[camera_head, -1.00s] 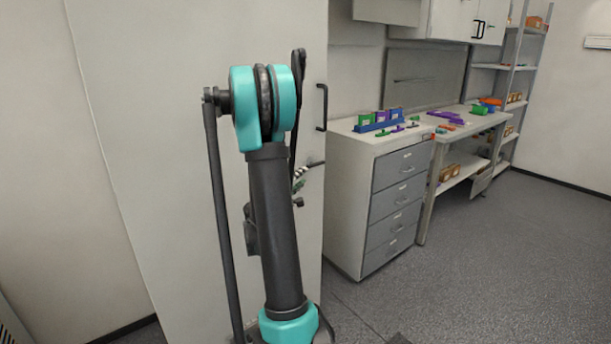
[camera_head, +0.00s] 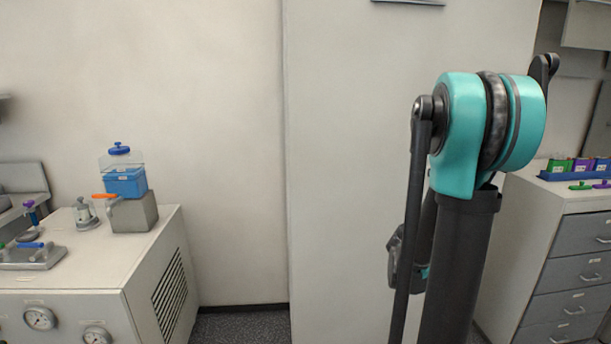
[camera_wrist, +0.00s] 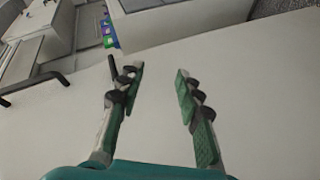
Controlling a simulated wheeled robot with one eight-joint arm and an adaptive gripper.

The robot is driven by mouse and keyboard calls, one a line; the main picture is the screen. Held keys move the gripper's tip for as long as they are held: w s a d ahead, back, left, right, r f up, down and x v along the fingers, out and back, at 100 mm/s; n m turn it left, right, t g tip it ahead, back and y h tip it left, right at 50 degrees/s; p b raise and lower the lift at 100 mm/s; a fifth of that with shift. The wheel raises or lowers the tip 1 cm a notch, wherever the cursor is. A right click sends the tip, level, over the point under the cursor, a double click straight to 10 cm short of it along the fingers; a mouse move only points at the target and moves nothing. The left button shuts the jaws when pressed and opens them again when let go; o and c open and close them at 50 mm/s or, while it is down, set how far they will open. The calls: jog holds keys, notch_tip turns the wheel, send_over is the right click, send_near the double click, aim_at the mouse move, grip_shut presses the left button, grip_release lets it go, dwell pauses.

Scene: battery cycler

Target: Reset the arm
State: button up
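My arm shows in the head view as a dark upright link with a teal joint at its top, right of the middle. My gripper (camera_wrist: 155,85) shows in the wrist view with its two fingers well apart and nothing between them. It is open and empty. Behind the fingers is a plain pale surface, with no object touching them. In the head view my gripper cannot be made out clearly behind the arm.
A white cabinet with gauges (camera_head: 90,285) stands at the left, bearing a blue container (camera_head: 125,182) on a grey block. A tall pale cabinet (camera_head: 345,170) stands behind my arm. A drawer unit (camera_head: 560,260) with a blue rack (camera_head: 580,173) is at the right.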

jog(key=s+a+f+y, duration=0.4)
jog(key=s+a, duration=0.1)
jog(key=a, duration=0.4)
jog(key=s+a+f+g+y, duration=0.1)
jog(key=s+a+f+y, duration=0.3)
jog(key=a, duration=0.5)
jog(key=s+a+f+g+y, duration=0.1)
jog(key=s+a+f+y, duration=0.3)
jog(key=s+a, duration=0.4)
jog(key=shift+a+m+y, duration=0.3)
jog(key=shift+a+y, duration=0.1)
jog(key=shift+a, duration=0.35)
